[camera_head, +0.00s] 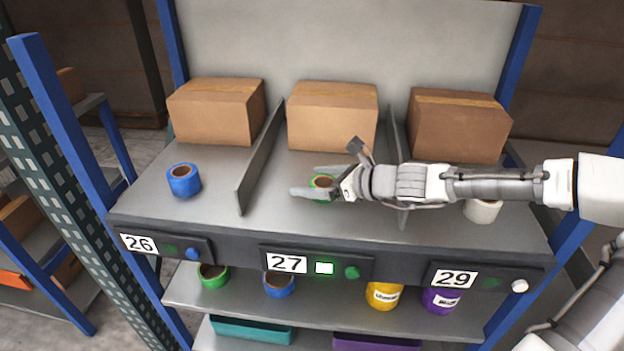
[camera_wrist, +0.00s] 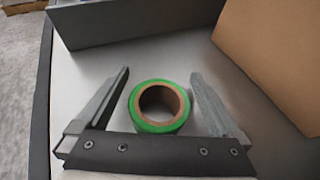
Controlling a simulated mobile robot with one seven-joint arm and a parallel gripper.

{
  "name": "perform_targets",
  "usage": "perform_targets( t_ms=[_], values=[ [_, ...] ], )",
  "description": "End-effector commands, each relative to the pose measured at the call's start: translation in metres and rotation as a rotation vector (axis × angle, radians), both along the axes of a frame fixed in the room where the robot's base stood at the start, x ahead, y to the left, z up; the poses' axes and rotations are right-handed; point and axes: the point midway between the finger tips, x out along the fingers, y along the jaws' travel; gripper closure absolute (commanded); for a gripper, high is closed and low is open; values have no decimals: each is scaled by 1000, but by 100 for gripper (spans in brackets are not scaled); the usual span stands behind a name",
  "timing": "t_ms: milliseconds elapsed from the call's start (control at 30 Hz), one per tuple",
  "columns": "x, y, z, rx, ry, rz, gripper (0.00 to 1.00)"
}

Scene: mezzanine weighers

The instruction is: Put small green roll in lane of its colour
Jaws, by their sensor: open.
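A small green roll (camera_head: 322,182) stands on the upper shelf in the middle lane, above the label 27 and its lit panel with a green dot. In the wrist view the green roll (camera_wrist: 160,108) lies flat with its brown core facing up. My gripper (camera_head: 312,183) is open around it, with one finger on each side. In the wrist view my gripper (camera_wrist: 163,95) shows gaps between both fingers and the roll. Part of the roll is hidden by my gripper in the head view. Another green roll (camera_head: 213,275) sits on the lower shelf.
A blue roll (camera_head: 184,181) stands in lane 26 and a white roll (camera_head: 482,210) in lane 29. Grey dividers (camera_head: 262,155) separate the lanes. Cardboard boxes (camera_head: 332,115) stand at the back of each lane. The lower shelf holds a blue roll (camera_head: 279,285), a yellow container (camera_head: 383,295) and a purple one.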

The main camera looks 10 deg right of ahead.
Motion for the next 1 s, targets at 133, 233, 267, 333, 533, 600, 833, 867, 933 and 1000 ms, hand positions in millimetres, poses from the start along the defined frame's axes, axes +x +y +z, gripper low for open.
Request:
perform_targets(
  t_ms=[133, 233, 267, 333, 533, 600, 833, 867, 933, 1000],
  values=[
    [-15, -17, 13, -2, 2, -5, 0],
    [-26, -28, 20, -3, 1, -5, 0],
    [-29, -31, 21, -3, 1, -6, 0],
    [-35, -37, 24, -2, 1, -5, 0],
    [-45, -46, 27, -1, 1, -2, 0],
    [-46, -46, 27, 0, 0, -1, 0],
    [-46, -46, 27, 0, 0, -1, 0],
    [-46, -46, 27, 0, 0, -1, 0],
    [-45, -46, 27, 0, 0, -1, 0],
    [-45, -46, 27, 1, 1, 0, 0]
  ],
)
